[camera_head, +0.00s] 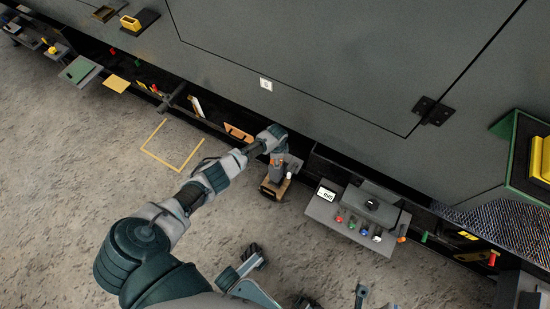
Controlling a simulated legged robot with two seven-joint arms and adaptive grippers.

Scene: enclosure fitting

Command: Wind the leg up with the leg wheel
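I cannot single out the leg wheel or the leg with certainty. My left arm reaches from the lower left to the cabinet's lower edge. Its wrist is bent down at a small fitting, and my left gripper (281,163) is at that fitting, its fingers too small and overlapped to read. The fitting has a brown base (271,192) with a dark block and a white peg (289,176). Whether the gripper touches it is unclear. My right gripper cannot be made out; only a few grey and dark parts of my body show at the bottom edge.
A grey control panel (322,211) with coloured buttons and a black round part (371,205) juts out right of the gripper. The large grey enclosure (330,60) fills the top. A yellow outline (160,157) marks the floor at left. Bare floor lies in front.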

